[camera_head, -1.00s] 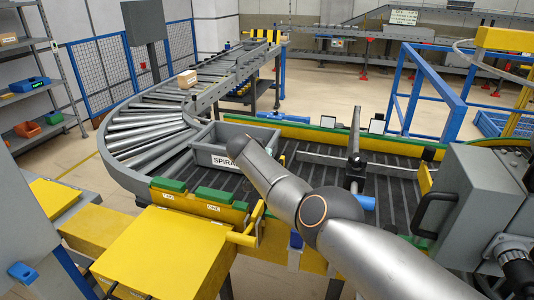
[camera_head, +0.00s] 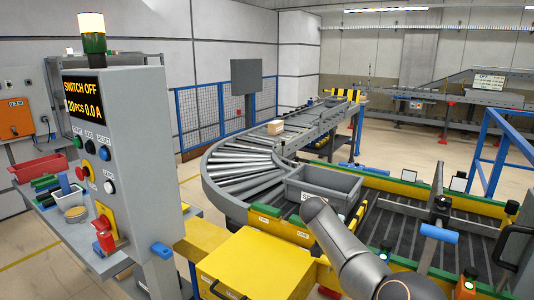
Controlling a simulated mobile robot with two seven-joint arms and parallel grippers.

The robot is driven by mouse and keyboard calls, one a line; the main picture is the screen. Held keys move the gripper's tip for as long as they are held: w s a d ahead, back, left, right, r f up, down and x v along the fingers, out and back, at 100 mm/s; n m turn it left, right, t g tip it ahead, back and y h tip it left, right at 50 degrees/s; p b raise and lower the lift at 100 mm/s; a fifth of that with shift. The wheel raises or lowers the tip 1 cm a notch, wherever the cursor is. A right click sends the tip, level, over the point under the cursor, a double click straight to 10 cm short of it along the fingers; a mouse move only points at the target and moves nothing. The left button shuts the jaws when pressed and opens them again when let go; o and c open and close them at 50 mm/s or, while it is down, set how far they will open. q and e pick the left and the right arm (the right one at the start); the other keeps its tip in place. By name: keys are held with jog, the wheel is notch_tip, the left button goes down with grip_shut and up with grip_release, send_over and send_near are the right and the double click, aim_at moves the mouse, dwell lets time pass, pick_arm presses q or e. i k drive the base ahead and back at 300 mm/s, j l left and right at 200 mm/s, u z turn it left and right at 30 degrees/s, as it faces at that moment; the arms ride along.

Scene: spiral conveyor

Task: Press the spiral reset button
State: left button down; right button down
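A grey control cabinet (camera_head: 140,160) stands at the left, with a lit display (camera_head: 86,98) reading "SWITCH OFF" and "20PCS 0.0 A". Its front carries several small buttons: a green button (camera_head: 78,142), a blue button (camera_head: 104,153), a red button (camera_head: 86,170) on a yellow base and a white button (camera_head: 110,187). The small labels are too blurred to tell which is the spiral reset button. One of my arms, a grey arm, reaches in from the lower right over the conveyor, apart from the cabinet. No gripper fingers show on it. My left gripper is out of view.
A grey tote (camera_head: 318,188) and a cardboard box (camera_head: 275,127) sit on the curved roller conveyor (camera_head: 228,175). A yellow box (camera_head: 255,265) stands in front. A shelf (camera_head: 85,235) with bins lies beside the cabinet. A red-handled switch (camera_head: 104,235) sticks out below the buttons.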

aim_at(102, 154)
jog(key=k+j, duration=0.75)
